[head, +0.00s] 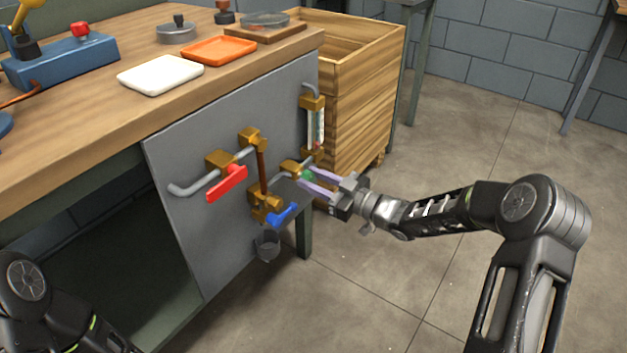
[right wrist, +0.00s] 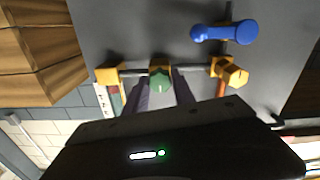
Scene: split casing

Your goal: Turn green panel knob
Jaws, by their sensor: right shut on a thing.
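The green knob (head: 307,175) sits on a brass valve at the right part of the grey panel (head: 215,135). My right gripper (head: 313,182) reaches it from the right, its two purple-grey fingers on either side of the knob and shut on it. In the right wrist view the green knob (right wrist: 160,82) shows round between the fingertips of the right gripper (right wrist: 162,90). In the head view the fingers partly hide the knob. My left arm shows only at the lower left, and its gripper is not in view.
A red lever (head: 228,184) and a blue handle (head: 284,215) are on the same panel, the blue one just below left of the knob. A sight glass (head: 316,128) stands above. A wooden crate (head: 365,95) is behind. The floor at right is clear.

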